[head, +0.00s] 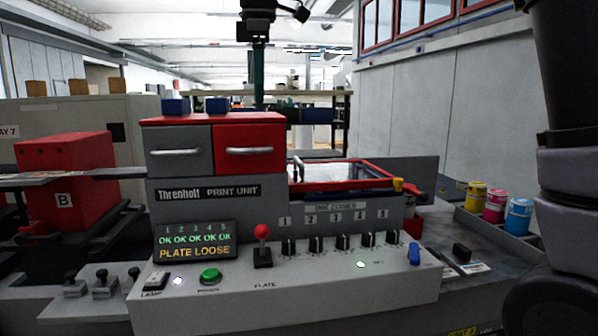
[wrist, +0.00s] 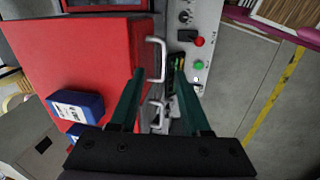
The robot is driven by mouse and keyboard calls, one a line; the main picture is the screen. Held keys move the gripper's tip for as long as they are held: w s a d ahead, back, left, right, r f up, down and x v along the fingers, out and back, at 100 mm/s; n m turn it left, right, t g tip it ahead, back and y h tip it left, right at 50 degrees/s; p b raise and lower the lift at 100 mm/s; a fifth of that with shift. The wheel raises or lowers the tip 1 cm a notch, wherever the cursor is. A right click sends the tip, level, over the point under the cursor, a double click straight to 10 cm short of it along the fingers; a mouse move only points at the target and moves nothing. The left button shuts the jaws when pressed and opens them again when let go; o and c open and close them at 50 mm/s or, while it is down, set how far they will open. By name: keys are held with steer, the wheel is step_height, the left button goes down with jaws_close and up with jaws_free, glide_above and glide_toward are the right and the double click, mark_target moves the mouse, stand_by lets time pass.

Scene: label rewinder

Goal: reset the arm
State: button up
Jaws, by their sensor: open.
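My gripper (head: 258,88) hangs pointing down at the top middle of the head view, above the red-topped drawer housing (head: 205,120); its fingertips are hidden behind or level with the housing top. In the wrist view my gripper (wrist: 159,78) shows two dark green fingers spread apart with nothing between them. Below them lie the red housing top (wrist: 90,50), two drawer handles and the control panel. My arm runs up out of the head view. The print unit (head: 300,215) stands in front, and its display (head: 195,240) reads OK several times and PLATE LOOSE.
Blue blocks (head: 175,106) sit on the housing. A red-knobbed lever (head: 262,243), a green button (head: 210,275) and several black knobs line the panel. A red-framed lid (head: 345,173) is right of the drawers. Ink cans (head: 495,207) stand at right; a red box marked B (head: 65,170) at left.

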steer(key=d+f+m+t, duration=0.2)
steer(key=d+m, duration=0.8)
steer(key=d, duration=1)
steer(key=s+d+f+m+t, duration=0.1)
steer(key=s+d+f+m, duration=0.1)
steer(key=d+m, duration=0.2)
steer(key=s+d+f+m+t+y, duration=0.1)
steer(key=s+d+f+m, duration=0.2)
steer(key=d+m, duration=0.2)
steer(key=s+d+f+m+t, duration=0.1)
steer(key=s+d+f+m, duration=0.1)
steer(key=d+m, duration=0.3)
steer(key=d+f, duration=0.1)
steer(key=d, duration=0.1)
steer(key=shift+s+d, duration=0.35)
steer(key=shift+f, duration=0.1)
steer(key=shift+c, duration=0.4)
